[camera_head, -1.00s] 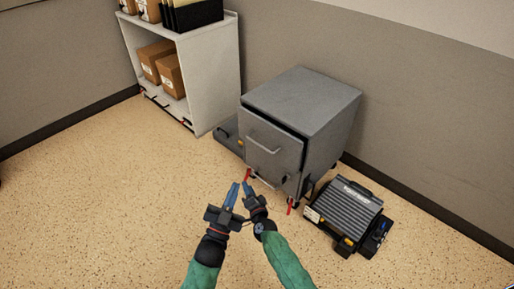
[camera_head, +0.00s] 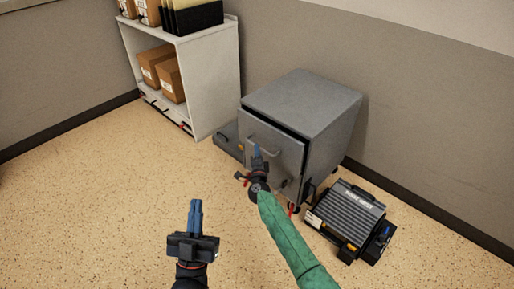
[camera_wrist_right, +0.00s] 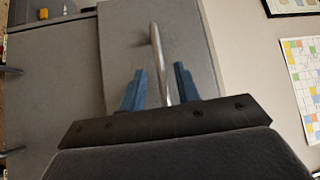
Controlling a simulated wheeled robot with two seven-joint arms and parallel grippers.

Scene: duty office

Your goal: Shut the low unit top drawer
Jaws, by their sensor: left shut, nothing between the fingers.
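The low unit (camera_head: 310,98) is a grey metal cabinet standing against the wall. Its top drawer (camera_head: 286,154) stands slightly out, with a dark gap along its upper edge. The drawer has a bar handle, which shows in the right wrist view (camera_wrist_right: 157,45). My right gripper (camera_head: 257,149) is at the drawer front; in its wrist view its blue fingers (camera_wrist_right: 160,72) are apart, one on each side of the bar. My left gripper (camera_head: 195,203) is shut and empty, low over the floor in front of the unit, away from it.
A white shelf (camera_head: 213,85) with cardboard boxes (camera_head: 171,80) stands further left. The floor in front is clear.

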